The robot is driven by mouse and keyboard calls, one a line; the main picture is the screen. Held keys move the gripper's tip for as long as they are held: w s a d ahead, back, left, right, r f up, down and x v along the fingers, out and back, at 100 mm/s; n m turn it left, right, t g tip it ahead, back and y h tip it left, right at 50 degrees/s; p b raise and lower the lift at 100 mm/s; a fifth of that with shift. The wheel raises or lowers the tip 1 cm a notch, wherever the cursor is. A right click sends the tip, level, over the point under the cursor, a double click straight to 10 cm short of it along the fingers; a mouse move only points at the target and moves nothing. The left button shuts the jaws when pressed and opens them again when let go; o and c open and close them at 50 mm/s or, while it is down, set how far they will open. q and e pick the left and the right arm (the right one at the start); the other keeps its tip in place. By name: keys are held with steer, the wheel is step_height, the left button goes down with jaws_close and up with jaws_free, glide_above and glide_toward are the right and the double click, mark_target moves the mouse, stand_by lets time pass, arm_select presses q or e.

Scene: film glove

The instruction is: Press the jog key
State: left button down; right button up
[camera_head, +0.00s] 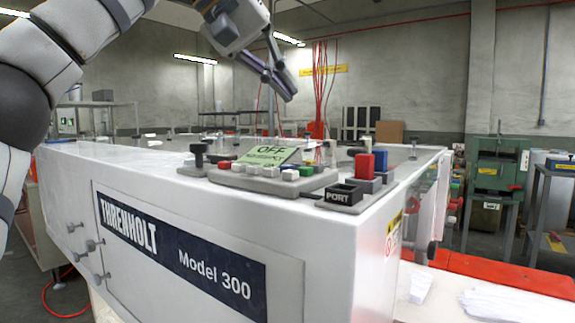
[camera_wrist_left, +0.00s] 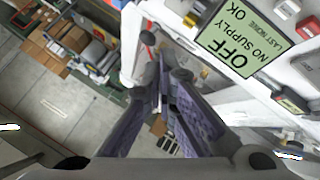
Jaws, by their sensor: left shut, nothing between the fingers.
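A control panel (camera_head: 240,180) sits on top of the white Threnholt Model 300 machine (camera_head: 150,175). Its tilted green screen (camera_head: 268,155) reads OFF; in the left wrist view the screen (camera_wrist_left: 240,38) also shows NO SUPPLY and LAST MOVE OK. A row of keys lies in front of the screen: a red key (camera_head: 225,165), several white keys (camera_head: 270,171) and a green key (camera_head: 306,171). I cannot read which is the jog key. My left gripper (camera_head: 287,88) is shut and empty, above and behind the panel, touching nothing. My right gripper is out of view.
A black PORT box (camera_head: 343,195), a red block (camera_head: 364,166) and a blue block (camera_head: 380,161) stand right of the keys. A black knob (camera_head: 198,153) rises left of the screen. Thin red lines (camera_head: 320,85) hang behind. Air above the panel is clear.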

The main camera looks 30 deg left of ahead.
mark_target(283, 165)
arm_select(q)
step_height(283, 165, down, 4)
steer(key=shift+r, duration=0.15)
steer(key=f+b, duration=0.2)
steer(key=f, duration=0.1)
steer(key=shift+w+f, duration=0.15)
steer(key=shift+w, duration=0.2)
steer(key=shift+s+f, duration=0.15)
steer(key=shift+f, duration=0.05)
steer(key=shift+s+f, duration=0.2)
steer(key=shift+f, duration=0.4)
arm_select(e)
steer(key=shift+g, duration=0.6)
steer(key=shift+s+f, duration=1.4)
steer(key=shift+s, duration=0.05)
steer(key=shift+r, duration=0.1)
arm_select(q)
steer(key=shift+f, duration=0.45)
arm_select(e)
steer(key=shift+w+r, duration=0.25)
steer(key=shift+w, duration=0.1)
